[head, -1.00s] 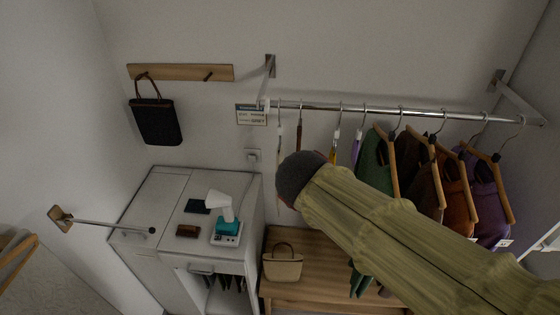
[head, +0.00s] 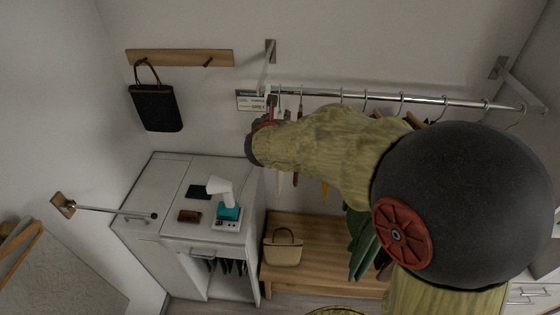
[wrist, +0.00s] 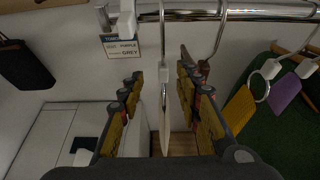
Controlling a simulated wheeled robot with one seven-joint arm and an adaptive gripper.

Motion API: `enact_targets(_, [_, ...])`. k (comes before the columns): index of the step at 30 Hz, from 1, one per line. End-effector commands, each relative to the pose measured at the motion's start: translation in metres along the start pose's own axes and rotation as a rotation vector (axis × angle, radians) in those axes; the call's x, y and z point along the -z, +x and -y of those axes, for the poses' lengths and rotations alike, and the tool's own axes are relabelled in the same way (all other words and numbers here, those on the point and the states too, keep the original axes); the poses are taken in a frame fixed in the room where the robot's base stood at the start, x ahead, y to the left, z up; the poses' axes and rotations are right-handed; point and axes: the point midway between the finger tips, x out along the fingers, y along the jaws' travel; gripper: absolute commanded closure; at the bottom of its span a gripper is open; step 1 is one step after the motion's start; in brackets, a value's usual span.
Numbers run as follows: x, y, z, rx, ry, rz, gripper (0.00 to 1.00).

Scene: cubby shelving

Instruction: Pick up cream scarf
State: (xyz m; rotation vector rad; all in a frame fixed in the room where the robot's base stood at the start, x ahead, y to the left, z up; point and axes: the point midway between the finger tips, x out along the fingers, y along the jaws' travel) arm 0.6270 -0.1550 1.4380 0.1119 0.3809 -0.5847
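The cream scarf (wrist: 165,125) hangs almost edge-on from a hook on the rail, in the middle of the wrist view. Its lower end shows as a pale strip under my arm in the head view (head: 281,182). My gripper (wrist: 160,95) is open, with one finger on each side of the scarf. The fingers look apart from it, and nothing is held. In the head view my arm hides most of the gripper and the scarf's upper part.
The metal rail (wrist: 240,13) runs just above the gripper. A yellow item (wrist: 239,108) and a purple one (wrist: 285,93) hang to the right, before the green garment (wrist: 262,137). A sign (wrist: 123,47) hangs at left. A wooden bench (head: 310,228) stands below.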

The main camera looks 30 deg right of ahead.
Motion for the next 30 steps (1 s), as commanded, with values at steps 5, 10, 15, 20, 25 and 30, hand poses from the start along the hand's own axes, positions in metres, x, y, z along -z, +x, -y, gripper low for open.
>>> enact_targets(5, [0.002,0.018,0.002,0.002,0.001,-0.002,0.66])
enact_targets(10, [0.003,0.043,0.006,0.003,0.003,-0.004,0.66])
enact_targets(15, [0.003,0.059,0.005,0.001,0.003,-0.002,0.66])
enact_targets(20, [0.003,0.062,0.005,0.000,0.004,-0.001,0.66])
enact_targets(25, [0.003,0.062,0.005,0.001,0.004,-0.001,0.69])
enact_targets(30, [0.003,0.062,0.005,0.001,0.004,-0.001,0.79])
